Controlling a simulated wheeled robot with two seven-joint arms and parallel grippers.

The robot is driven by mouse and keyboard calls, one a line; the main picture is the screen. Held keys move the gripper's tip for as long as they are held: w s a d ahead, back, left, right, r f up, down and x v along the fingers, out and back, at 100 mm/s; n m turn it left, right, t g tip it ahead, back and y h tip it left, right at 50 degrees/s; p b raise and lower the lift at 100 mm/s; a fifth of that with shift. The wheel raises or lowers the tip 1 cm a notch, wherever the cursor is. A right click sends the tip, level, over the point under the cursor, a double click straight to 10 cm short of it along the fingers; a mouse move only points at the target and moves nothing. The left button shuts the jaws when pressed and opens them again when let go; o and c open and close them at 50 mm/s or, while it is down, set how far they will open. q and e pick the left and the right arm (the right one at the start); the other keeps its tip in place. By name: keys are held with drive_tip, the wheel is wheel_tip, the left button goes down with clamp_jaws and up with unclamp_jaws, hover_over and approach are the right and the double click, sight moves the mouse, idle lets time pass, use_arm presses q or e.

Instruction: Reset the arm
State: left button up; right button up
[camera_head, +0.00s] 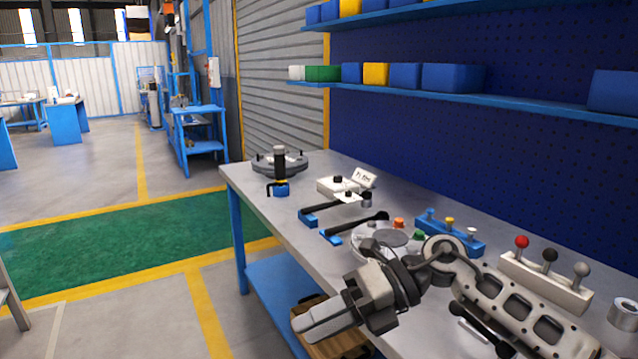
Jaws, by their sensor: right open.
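My right arm comes in from the lower right and reaches across the workbench (262,190). My right gripper (303,329) hangs off the bench's front edge, points to the lower left, and is open with nothing seen in it. A round grey flanged part (385,236) lies on the bench behind my right arm, which hides part of it. Another round grey fixture (290,160) with dark posts stands at the bench's far end. My left gripper is not in view.
A blue block with coloured pegs (450,236) and a pale block with red, black and grey knobs (545,284) stand near my right arm. Black-handled tools (355,226) lie mid-bench. A wooden crate (345,345) sits below the gripper.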

drive_tip(key=s+a+r+m+t+y, duration=0.1)
drive_tip(key=s+a+m+t+y, duration=0.25)
drive_tip(key=m+y, duration=0.3)
drive_tip(key=s+d+f+m+t+h, duration=0.1)
drive_tip(key=d+f+m+t+h, duration=0.7)
drive_tip(key=m, duration=0.7)
drive_tip(key=s+d+f+m+t+h, duration=0.1)
drive_tip(key=d+f+m+t+h, duration=0.75)
drive_tip(key=m, duration=0.75)
drive_tip(key=s+d+f+m+g, duration=0.1)
drive_tip(key=s+f+m+g, duration=0.2)
drive_tip(key=s+f+g, duration=0.3)
drive_tip(key=s+f, duration=0.4)
drive_tip(key=shift+m, duration=0.25)
